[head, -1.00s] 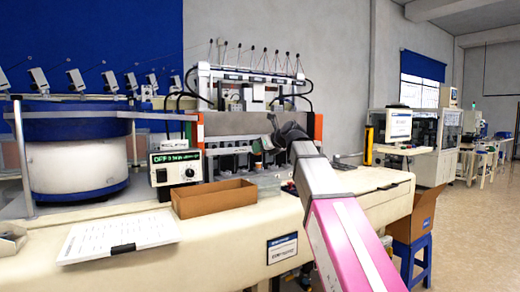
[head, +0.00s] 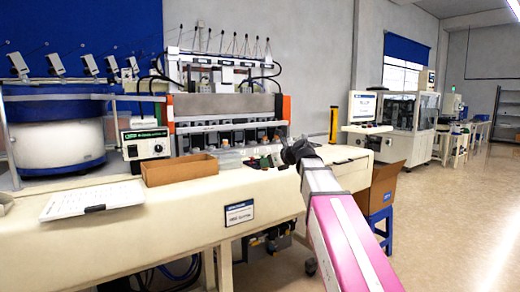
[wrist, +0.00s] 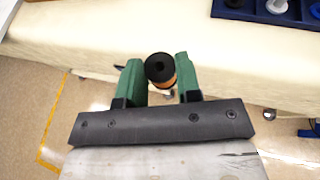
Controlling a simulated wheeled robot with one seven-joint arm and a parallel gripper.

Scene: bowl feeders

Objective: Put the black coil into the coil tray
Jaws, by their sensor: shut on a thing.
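The black coil (wrist: 159,67), a spool with an orange-copper band of winding below its black top, is between the green fingers of my gripper (wrist: 157,72) in the wrist view. My gripper is shut on it and holds it in front of the cream bench edge. A dark blue tray (wrist: 246,17), which looks like the coil tray, is at the top right of the wrist view, apart from the coil. Blue and white round pieces show in it; its far part is cut off. In the head view my arm's end is over the bench's right part, and the coil cannot be made out.
The cream bench top (head: 195,192) carries an open cardboard box (head: 180,171), a white sheet on a clipboard (head: 90,200) and a green-faced controller (head: 145,146). A machine with a grey panel (head: 225,105) stands behind. A carton (head: 385,186) on a blue stool is at the right.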

